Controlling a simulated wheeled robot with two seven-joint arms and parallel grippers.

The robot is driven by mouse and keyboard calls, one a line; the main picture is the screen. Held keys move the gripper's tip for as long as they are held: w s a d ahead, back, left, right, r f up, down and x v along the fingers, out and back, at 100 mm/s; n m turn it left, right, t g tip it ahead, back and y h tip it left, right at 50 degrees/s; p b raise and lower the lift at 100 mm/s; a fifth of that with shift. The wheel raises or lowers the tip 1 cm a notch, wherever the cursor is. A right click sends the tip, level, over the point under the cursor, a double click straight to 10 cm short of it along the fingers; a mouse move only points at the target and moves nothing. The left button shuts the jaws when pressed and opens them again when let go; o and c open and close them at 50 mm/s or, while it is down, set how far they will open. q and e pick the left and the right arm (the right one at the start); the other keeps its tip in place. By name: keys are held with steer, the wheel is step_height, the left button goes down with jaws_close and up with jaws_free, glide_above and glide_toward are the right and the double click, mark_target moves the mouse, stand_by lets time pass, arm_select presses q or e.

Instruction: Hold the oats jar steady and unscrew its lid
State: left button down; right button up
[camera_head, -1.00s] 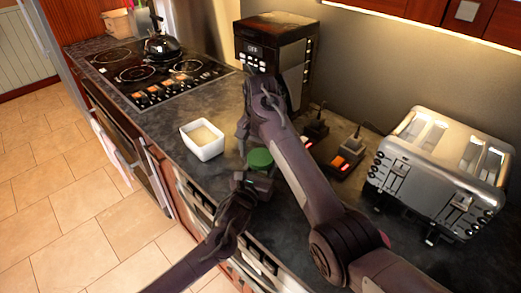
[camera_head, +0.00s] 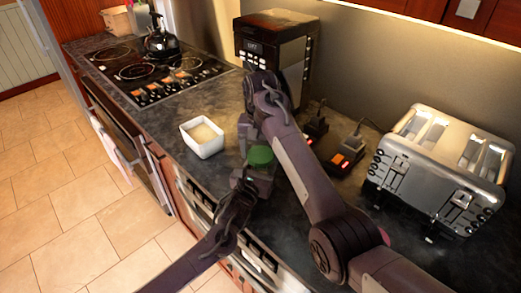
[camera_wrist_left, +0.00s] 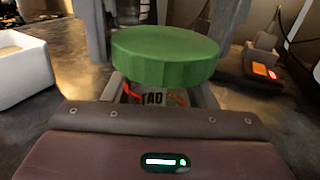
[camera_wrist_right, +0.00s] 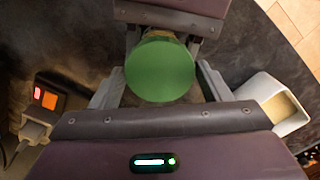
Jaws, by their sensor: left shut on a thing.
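The oats jar has a round green lid (camera_head: 260,156). In the left wrist view, part of the jar's printed label (camera_wrist_left: 155,97) shows below the lid. My left gripper (camera_wrist_left: 158,90) is shut on the jar's body under the lid, and the jar looks upright. My right gripper (camera_wrist_right: 160,74) comes from the far side, with its fingers apart on either side of the green lid. In the right wrist view, a narrow gap shows between each finger and the lid. Most of the jar's body is hidden by the lid and the grippers.
A white square bowl (camera_head: 202,138) stands on the dark counter left of the jar. A small device with a lit orange switch (camera_head: 345,157) and a silver toaster (camera_head: 440,165) are to the right. A black coffee machine (camera_head: 278,45) stands behind. The counter's front edge is close to the jar.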

steer(key=shift+o, duration=1.4)
steer(key=shift+r, duration=0.1)
step_height(320, 180, up, 4)
steer(key=shift+r, duration=0.2)
steer(key=shift+c, duration=0.4)
step_height(320, 180, up, 3)
steer(key=m, duration=0.3)
steer(key=shift+r, duration=0.1)
step_height(320, 180, down, 8)
steer(key=shift+r, duration=0.1)
